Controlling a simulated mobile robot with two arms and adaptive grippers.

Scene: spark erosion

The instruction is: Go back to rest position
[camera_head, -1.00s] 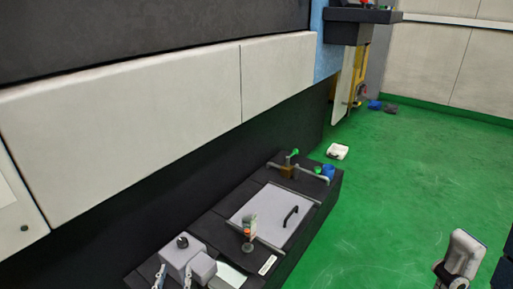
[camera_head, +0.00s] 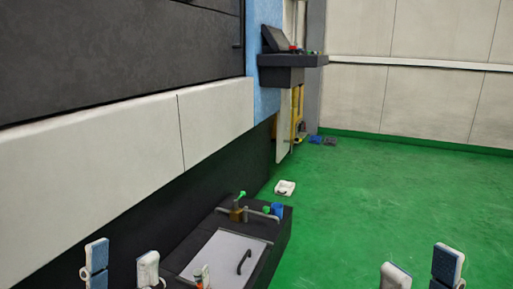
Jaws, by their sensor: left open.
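My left gripper (camera_head: 122,268) shows at the bottom left, its two pale, blue-padded fingertips apart with nothing between them. My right gripper (camera_head: 421,272) shows at the bottom right, its two fingertips also apart with only green floor seen between them. Both grippers point upward in the picture, and the rest of both arms is out of frame. Neither gripper appears to hold anything.
A low dark machine unit (camera_head: 274,250) with a grey handled lid (camera_head: 222,258) lies between the grippers. A white panelled machine (camera_head: 218,118) stands left, with a dark control console (camera_head: 290,60) beyond. The green floor (camera_head: 370,200) on the right is open.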

